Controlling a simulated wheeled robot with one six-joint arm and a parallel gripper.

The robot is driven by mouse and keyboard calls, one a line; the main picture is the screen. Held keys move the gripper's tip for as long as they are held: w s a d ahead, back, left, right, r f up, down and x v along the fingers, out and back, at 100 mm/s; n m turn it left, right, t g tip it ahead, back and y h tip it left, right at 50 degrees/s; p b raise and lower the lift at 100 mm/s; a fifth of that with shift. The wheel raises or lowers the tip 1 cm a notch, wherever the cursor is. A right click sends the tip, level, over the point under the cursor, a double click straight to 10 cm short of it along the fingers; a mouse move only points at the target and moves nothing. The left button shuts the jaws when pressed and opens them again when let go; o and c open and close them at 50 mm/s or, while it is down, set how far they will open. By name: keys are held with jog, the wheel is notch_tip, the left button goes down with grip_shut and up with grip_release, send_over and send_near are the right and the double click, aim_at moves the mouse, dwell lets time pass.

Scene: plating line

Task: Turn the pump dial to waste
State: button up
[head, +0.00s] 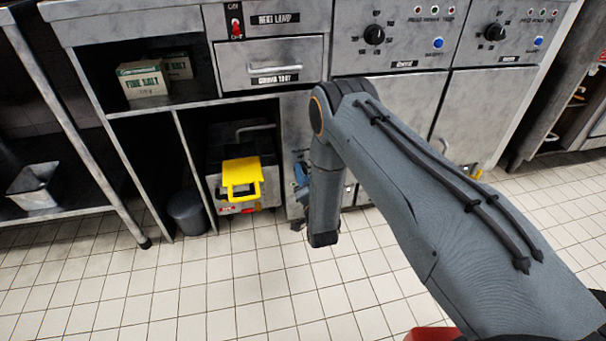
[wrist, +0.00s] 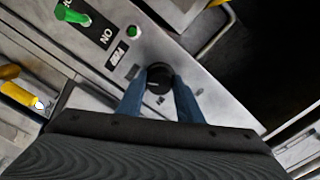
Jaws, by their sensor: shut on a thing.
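The pump dial, a round black knob (wrist: 158,74), is on a pale metal panel in the wrist view. My gripper (wrist: 159,88) has its two blue fingers on either side of the knob, shut on it. A small light mark shows on the knob, but I cannot read which setting it points to. In the head view my gripper (head: 300,182) is low at the cabinet front, partly hidden by my arm. The dial cannot be made out there.
In the wrist view, a green switch (wrist: 73,14) and a green button (wrist: 134,31) are near the dial. In the head view, a unit with a yellow handle (head: 242,176) is left of my gripper, with a grey bin (head: 187,212) farther left. The tiled floor in front is clear.

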jog(key=shift+w+r+m, duration=0.2)
jog(key=shift+w+m, duration=0.05)
jog(key=shift+m, duration=0.05)
jog(key=o, duration=1)
jog(key=shift+o, duration=0.2)
jog(key=shift+f, duration=0.1)
jog(key=shift+s, duration=0.1)
jog(key=p+v, duration=0.2)
jog(key=v, duration=0.5)
jog(key=shift+s, duration=0.35)
jog(key=shift+d, duration=0.15)
